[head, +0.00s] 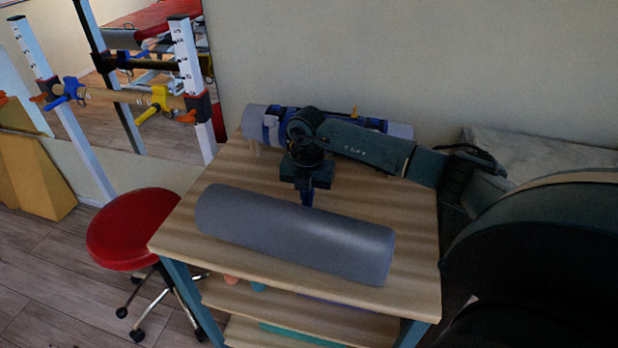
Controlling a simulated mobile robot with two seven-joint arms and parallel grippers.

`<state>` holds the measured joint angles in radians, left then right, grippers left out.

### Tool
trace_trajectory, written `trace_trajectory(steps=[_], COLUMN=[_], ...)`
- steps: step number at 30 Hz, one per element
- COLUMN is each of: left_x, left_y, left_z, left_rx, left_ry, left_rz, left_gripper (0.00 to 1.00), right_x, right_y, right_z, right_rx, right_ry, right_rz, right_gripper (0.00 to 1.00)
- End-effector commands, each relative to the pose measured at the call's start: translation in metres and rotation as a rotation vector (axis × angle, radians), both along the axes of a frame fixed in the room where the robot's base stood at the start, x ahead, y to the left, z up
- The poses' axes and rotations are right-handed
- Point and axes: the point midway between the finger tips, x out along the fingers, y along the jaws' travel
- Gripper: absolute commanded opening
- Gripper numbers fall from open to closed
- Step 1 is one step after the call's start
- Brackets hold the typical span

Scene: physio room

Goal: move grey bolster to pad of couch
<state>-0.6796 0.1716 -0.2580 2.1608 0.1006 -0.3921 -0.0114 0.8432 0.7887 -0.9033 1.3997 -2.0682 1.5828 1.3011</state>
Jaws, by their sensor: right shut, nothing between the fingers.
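The grey bolster (295,233) lies on its side across the wooden top of a trolley (405,285), near its front edge. My right arm reaches in from the right. My right gripper (307,200) points down just behind the middle of the bolster. It is shut and empty; whether its tips touch the bolster I cannot tell. My left gripper is not in view. No couch pad can be made out for certain; a grey padded surface (545,150) shows at the right, partly hidden by my arm.
Behind my right gripper lies a grey roll with blue straps (258,122). A red stool (140,228) stands left of the trolley. Parallel bars (130,95) and a mirror are at the back left. A wall is close behind the trolley. Lower shelves hold small items.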

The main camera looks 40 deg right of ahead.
Motion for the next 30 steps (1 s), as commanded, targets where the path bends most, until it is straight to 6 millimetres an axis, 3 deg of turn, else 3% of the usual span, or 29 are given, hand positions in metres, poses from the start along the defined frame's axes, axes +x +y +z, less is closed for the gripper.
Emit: trace_trajectory(steps=[6,20,30], left_x=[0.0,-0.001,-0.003], left_y=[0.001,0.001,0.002], left_z=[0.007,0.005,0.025], left_rx=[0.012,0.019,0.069], left_ry=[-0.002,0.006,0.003], left_rz=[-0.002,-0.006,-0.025], left_gripper=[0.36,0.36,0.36], right_x=[-0.015,-0.019,-0.062], right_y=[0.017,0.022,0.073], right_z=[0.003,0.003,0.004], right_rx=[0.0,0.001,0.002], right_ry=[0.0,-0.001,0.001], right_rz=[0.0,0.0,0.003], right_gripper=[0.0,0.0,0.0])
